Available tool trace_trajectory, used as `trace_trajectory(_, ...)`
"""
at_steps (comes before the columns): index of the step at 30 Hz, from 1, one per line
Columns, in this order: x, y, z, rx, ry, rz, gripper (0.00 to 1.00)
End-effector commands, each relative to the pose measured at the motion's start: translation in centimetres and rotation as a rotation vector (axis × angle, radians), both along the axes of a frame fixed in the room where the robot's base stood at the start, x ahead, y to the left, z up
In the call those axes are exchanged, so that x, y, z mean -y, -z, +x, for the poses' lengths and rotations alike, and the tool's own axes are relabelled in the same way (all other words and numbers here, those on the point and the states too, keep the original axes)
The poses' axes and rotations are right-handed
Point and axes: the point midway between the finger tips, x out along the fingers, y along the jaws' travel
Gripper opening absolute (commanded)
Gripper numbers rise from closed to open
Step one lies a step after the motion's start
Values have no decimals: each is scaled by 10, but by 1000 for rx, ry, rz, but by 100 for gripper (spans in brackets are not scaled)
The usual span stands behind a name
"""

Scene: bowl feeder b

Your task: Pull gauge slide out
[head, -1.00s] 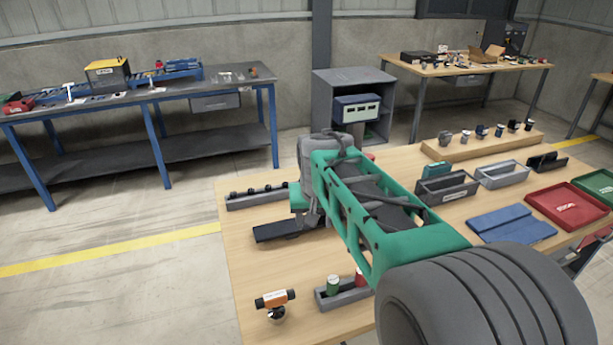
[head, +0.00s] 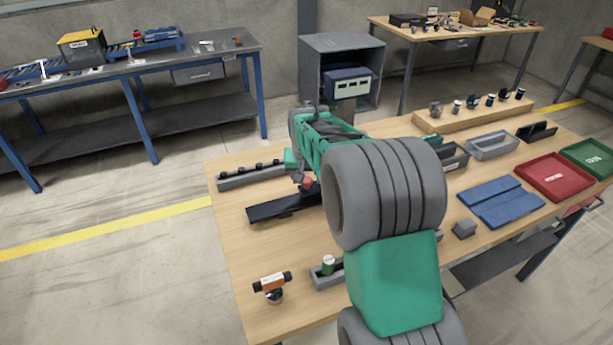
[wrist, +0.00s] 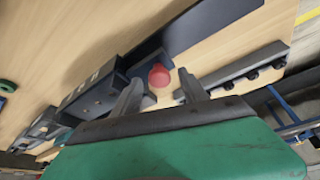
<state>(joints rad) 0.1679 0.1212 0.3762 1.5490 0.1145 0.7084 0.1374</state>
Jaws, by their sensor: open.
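The gauge slide appears to be the long dark bar (head: 268,210) on the left part of the wooden table; it also shows in the wrist view (wrist: 205,25). A red knob (head: 307,184) is at its right part. My gripper (head: 301,174) is over this end of the bar, partly hidden by my arm. In the wrist view, my gripper (wrist: 160,86) is open, with the red knob (wrist: 159,75) between its fingertips. I see gaps on both sides of the knob. The right part of the bar is hidden by my arm in the head view.
A grey rail with several dark pegs (head: 250,175) lies behind the bar. An orange and black instrument (head: 272,284) and a grey holder with a green-capped piece (head: 328,266) stand in front.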

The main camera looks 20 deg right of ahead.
Motion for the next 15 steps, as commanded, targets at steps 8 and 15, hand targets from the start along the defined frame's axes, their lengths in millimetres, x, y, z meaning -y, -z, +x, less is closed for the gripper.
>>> trace_trajectory(8,0,0,0,0,0,0,31)
trace_trajectory(15,0,0,0,0,0,0,12)
